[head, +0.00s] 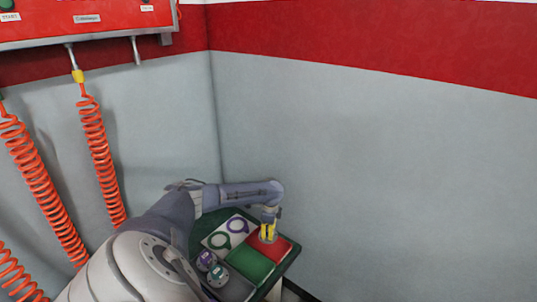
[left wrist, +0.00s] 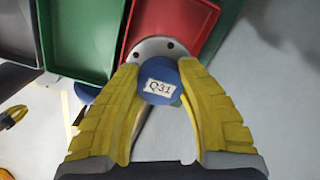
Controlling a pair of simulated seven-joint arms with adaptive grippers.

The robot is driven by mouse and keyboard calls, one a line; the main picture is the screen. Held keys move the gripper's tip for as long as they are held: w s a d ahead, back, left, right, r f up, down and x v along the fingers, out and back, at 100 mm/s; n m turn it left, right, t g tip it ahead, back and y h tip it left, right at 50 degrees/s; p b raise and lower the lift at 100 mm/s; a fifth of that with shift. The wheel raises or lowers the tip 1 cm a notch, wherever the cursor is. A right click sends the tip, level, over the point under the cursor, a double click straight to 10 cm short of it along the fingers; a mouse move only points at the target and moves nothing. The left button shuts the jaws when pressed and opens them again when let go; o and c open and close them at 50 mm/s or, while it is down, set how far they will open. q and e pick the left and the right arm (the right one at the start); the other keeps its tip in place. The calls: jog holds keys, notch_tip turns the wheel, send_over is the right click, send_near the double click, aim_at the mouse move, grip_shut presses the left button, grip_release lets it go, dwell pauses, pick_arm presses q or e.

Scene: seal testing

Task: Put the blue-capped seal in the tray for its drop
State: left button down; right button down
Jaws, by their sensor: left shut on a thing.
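My left gripper (head: 268,231) is shut on the blue-capped seal, with its yellow fingers on either side of the cap. In the left wrist view the round blue cap (left wrist: 160,80) carries a white label that reads Q31. A pale grey flange (left wrist: 150,47) with dark holes shows behind the cap. The seal is over the red tray (head: 284,245), near its edge. The red tray also shows in the left wrist view (left wrist: 172,18). I cannot tell if the seal touches it. The green tray (head: 250,264) lies beside the red one. My right gripper is not clearly in view.
A white panel (head: 217,226) with a green ring and a purple ring lies left of the red tray. A purple-topped part (head: 206,260) and a green-topped part (head: 218,275) stand by a grey tray (head: 236,289).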

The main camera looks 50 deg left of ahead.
pick_arm(q)
jog(key=shift+f, duration=1.85)
jog(key=shift+f, duration=0.15)
jog(key=c, duration=0.9)
grip_release()
jog(key=r, duration=1.2)
jog(key=shift+d+r, duration=0.1)
jog(key=shift+d, duration=0.25)
jog(key=shift+w, duration=0.1)
